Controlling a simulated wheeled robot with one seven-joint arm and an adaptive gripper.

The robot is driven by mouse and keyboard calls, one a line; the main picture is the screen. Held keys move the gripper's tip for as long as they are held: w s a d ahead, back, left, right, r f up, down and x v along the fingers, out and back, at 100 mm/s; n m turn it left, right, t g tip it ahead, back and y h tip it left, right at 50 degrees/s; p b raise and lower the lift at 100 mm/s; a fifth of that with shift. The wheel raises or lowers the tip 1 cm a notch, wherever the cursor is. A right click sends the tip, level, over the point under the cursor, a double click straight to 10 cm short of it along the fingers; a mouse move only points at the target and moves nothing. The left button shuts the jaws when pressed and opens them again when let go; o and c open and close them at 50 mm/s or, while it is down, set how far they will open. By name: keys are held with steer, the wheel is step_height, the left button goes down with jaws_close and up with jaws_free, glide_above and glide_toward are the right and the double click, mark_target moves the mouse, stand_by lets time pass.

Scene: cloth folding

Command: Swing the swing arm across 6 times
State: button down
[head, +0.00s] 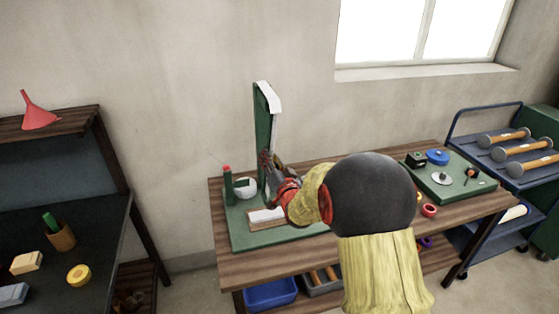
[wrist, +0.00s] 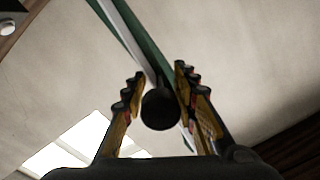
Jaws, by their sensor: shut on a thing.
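The swing arm (head: 262,125) is a green bar with a white strip along it. It stands nearly upright over the left part of a green base board (head: 245,237) on the wooden table. My gripper (head: 267,160) is at the lower part of the bar. In the wrist view, my gripper (wrist: 158,80) has its two fingers on either side of a dark round knob (wrist: 160,110), shut on it. The green and white bar (wrist: 130,35) runs diagonally behind the knob. My arm hides part of the board, and the bar's lower end is hard to see.
A red-topped green post (head: 227,184) and a white rounded piece (head: 245,188) stand on the board, left of the bar. A pale flat block (head: 265,216) lies in front. A second green board (head: 440,190) with small parts is at right. A trolley (head: 480,118) stands beyond.

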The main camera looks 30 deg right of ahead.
steer(key=shift+w+a+r+m+b, duration=0.2)
steer(key=shift+a+m+b, duration=0.05)
steer(key=shift+a+m, duration=0.45)
steer(key=shift+w+a+r+m+b, duration=0.15)
steer(key=shift+w+a+m+b, duration=0.1)
steer(key=shift+a+m, duration=0.45)
steer(key=shift+a+r, duration=0.1)
steer(key=c, duration=1.7)
jaws_free()
steer(key=shift+a, duration=0.1)
steer(key=v, duration=1.2)
steer(key=shift+a, duration=0.1)
